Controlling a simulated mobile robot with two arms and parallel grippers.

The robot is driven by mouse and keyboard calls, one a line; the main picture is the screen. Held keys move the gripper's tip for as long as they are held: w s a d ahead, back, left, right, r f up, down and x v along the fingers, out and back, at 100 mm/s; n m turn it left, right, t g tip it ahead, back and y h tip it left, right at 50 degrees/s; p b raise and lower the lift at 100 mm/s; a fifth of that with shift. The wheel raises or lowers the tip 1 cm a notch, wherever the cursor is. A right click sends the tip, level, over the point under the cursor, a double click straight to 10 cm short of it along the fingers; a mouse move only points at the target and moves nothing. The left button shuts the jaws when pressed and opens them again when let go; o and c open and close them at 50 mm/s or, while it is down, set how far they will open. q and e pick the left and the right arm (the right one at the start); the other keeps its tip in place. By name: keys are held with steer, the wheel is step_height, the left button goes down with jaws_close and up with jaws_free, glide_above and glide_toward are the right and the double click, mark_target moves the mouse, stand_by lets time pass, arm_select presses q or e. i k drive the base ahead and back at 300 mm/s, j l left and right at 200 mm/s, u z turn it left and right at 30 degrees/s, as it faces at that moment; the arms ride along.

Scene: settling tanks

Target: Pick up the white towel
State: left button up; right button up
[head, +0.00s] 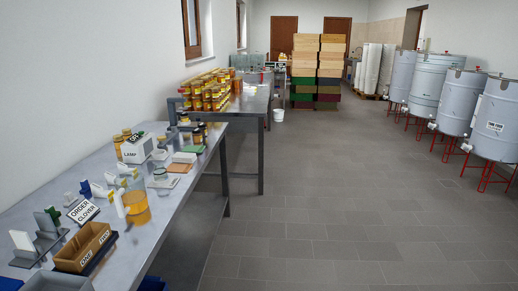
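I cannot make out a white towel for certain. Neither of my grippers shows in the head view.
The near metal table (190,218) holds a brown box (84,247), an amber jug (137,207), small signs (83,212) and a white lamp box (137,148). A farther table (247,104) holds honey jars (210,92). Steel tanks (496,122) on red stands line the right. The tiled floor (330,200) between is clear.

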mark_target(189, 158)
steer(key=i+u, duration=0.1)
steer(key=i, duration=0.4)
steer(key=i+l+u, duration=0.1)
steer(key=i, duration=0.45)
steer(key=i+l+u, duration=0.1)
steer(key=i, duration=0.4)
steer(key=i+l+u, duration=0.1)
steer(key=i, duration=0.4)
steer(key=l, duration=0.1)
